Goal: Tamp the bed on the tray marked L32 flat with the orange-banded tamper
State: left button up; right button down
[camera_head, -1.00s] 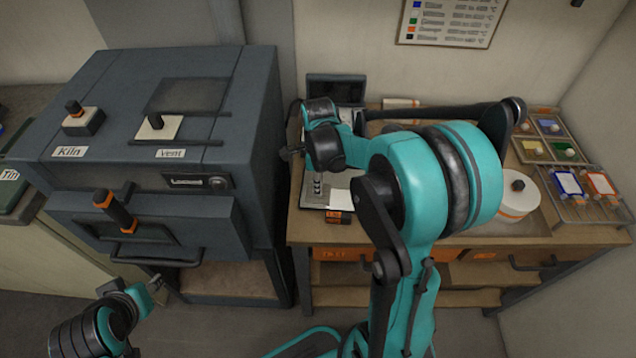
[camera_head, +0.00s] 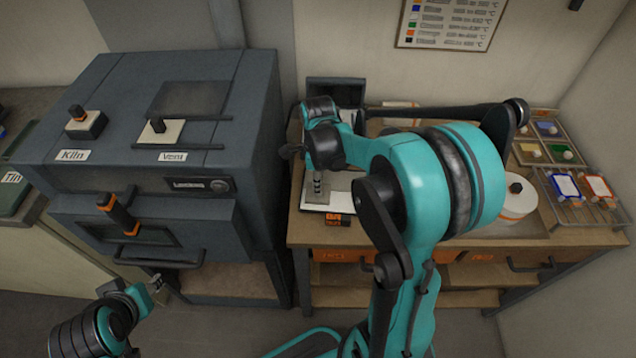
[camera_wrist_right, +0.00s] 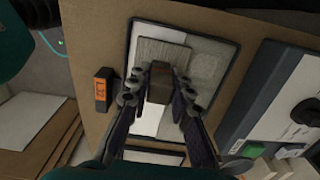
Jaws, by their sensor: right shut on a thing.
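The tray (camera_wrist_right: 232,82), a dark-rimmed pale board, lies on the bench under my right gripper (camera_wrist_right: 160,88). An orange label (camera_wrist_right: 101,88) on a dark block sits beside it and seems to read L32; it also shows in the head view (camera_head: 338,220). My right gripper is shut on the brown, block-like handle of the tamper (camera_wrist_right: 160,70). A grey flat plate (camera_wrist_right: 163,52) shows beyond the handle, over the tray. A paler speckled patch of the bed (camera_wrist_right: 208,66) lies beside it. I cannot see an orange band. My left gripper (camera_head: 157,287) hangs low before the kiln, its jaws unclear.
The kiln (camera_head: 160,150) stands left of the bench (camera_head: 300,225). A dark device with a green button (camera_wrist_right: 252,150) is close to the tray. A white round thing with an orange band (camera_head: 517,202) and racks of colours (camera_head: 548,140) are at the right.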

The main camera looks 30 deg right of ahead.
jog(key=shift+r, duration=0.3)
jog(key=shift+w+d, duration=0.8)
jog(key=shift+w, duration=0.35)
jog(key=shift+w+d, duration=0.8)
jog(key=shift+w, duration=0.3)
jog(key=shift+f+b, duration=0.15)
jog(key=shift+b, duration=0.15)
jog(key=shift+f+b, duration=0.5)
jog(key=shift+f, duration=0.2)
jog(key=shift+f, duration=0.3)
jog(key=shift+r, duration=0.1)
